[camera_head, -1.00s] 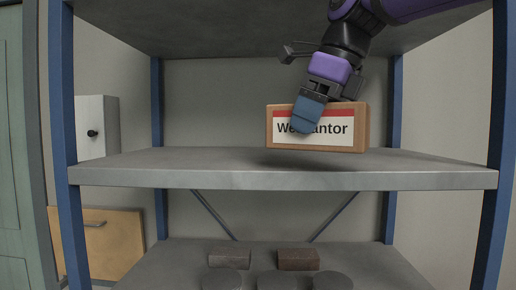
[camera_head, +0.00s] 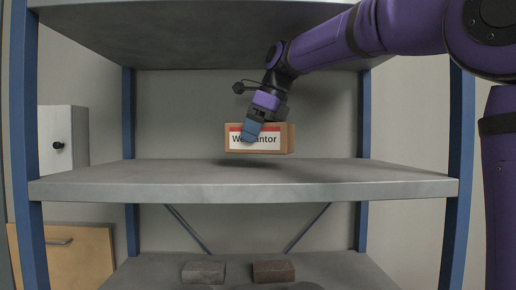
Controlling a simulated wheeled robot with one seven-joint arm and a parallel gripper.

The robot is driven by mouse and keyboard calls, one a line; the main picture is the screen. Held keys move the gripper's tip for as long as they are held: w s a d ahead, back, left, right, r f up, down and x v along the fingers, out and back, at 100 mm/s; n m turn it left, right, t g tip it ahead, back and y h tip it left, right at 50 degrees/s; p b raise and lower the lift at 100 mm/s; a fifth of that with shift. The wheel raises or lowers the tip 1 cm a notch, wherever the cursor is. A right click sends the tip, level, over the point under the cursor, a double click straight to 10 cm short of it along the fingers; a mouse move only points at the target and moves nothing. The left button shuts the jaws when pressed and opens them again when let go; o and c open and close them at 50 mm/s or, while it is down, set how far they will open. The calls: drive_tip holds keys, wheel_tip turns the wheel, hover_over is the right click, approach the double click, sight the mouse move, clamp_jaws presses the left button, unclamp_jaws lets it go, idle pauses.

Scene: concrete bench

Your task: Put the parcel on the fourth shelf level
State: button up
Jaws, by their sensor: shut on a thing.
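The parcel (camera_head: 278,138) is a brown box with a white label, a red stripe and partly covered black lettering. My gripper (camera_head: 253,130) is shut on it from above and in front, with a blue finger across the label. The parcel hangs level above the middle shelf board (camera_head: 330,182), with a shadow on the board under it. A gap shows between its underside and the board. The far finger is hidden behind the box. The picture does not show which level number this board is.
Another board (camera_head: 200,40) is overhead. Blue posts (camera_head: 128,110) stand at the shelf corners. The board around the parcel is bare. Dark blocks (camera_head: 203,271) lie on the lower board (camera_head: 340,268). A white cabinet (camera_head: 62,140) and wooden panel (camera_head: 70,255) are at left.

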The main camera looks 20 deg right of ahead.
sight(258, 148)
drive_tip(key=shift+f, duration=1.7)
drive_tip(key=shift+f, duration=0.15)
drive_tip(key=o, duration=0.9)
drive_tip(key=v, duration=0.3)
drive_tip(key=shift+s+d+r, duration=0.1)
drive_tip(key=shift+d+r, duration=0.1)
drive_tip(key=shift+d, duration=0.1)
drive_tip(key=s+d, duration=0.2)
drive_tip(key=d, duration=0.1)
drive_tip(key=s+d, duration=0.2)
drive_tip(key=s, duration=0.1)
drive_tip(key=s+d, duration=0.2)
drive_tip(key=d, duration=0.1)
drive_tip(key=shift+s+d+f, duration=0.1)
drive_tip(key=shift+s+d, duration=0.1)
drive_tip(key=shift+d, duration=0.15)
